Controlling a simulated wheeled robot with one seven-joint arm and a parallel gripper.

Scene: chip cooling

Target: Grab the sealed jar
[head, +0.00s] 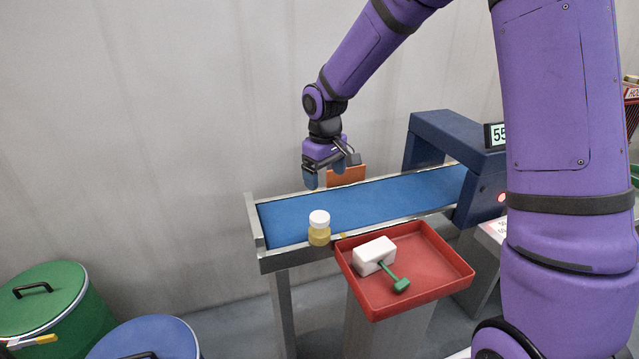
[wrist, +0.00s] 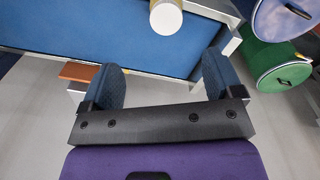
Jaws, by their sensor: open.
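The sealed jar (head: 319,230) has a white lid and a yellowish body. It stands upright on the near left end of the blue conveyor belt (head: 385,205). In the wrist view the jar (wrist: 166,17) shows at the top, lid toward the camera, beyond my fingertips. My gripper (head: 331,181) is above the far side of the belt, apart from the jar and empty. In the wrist view my gripper (wrist: 163,80) has its two blue-grey fingers spread wide with bare floor between them.
A red tray (head: 455,268) beside the belt holds a white block (head: 374,255) and a green tool (head: 396,278). An orange block (head: 347,175) is at the belt's far edge. A dark blue scanner arch (head: 440,130) spans the right end. Green (head: 50,285) and blue (head: 150,338) lidded bins stand left.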

